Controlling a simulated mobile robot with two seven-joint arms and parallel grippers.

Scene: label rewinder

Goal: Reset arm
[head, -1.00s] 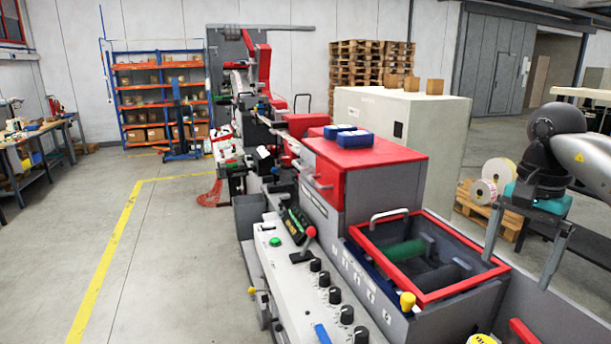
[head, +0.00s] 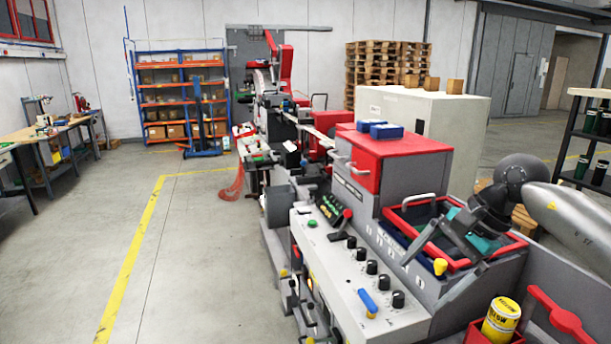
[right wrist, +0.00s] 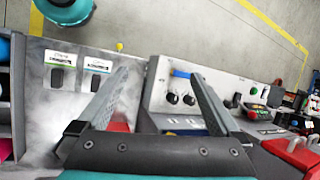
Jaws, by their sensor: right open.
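My right gripper (head: 422,283) is open and empty, with its teal body over the red-framed tray of the label machine. Its two grey fingers point down and left toward the white control panel (head: 345,275). In the right wrist view the right gripper (right wrist: 158,75) has its fingers spread wide, with the panel and its dark knobs (right wrist: 180,99) beyond them and nothing between them. I cannot tell how far the fingertips are from the machine. My left gripper is not identifiable in either view.
A yellow can (head: 502,318) stands in a red holder at the front right, near a red handle (head: 557,318). The red machine cover (head: 385,155) carries blue boxes. A black shelf (head: 590,135) stands at right. The floor (head: 200,250) left of the machine is clear.

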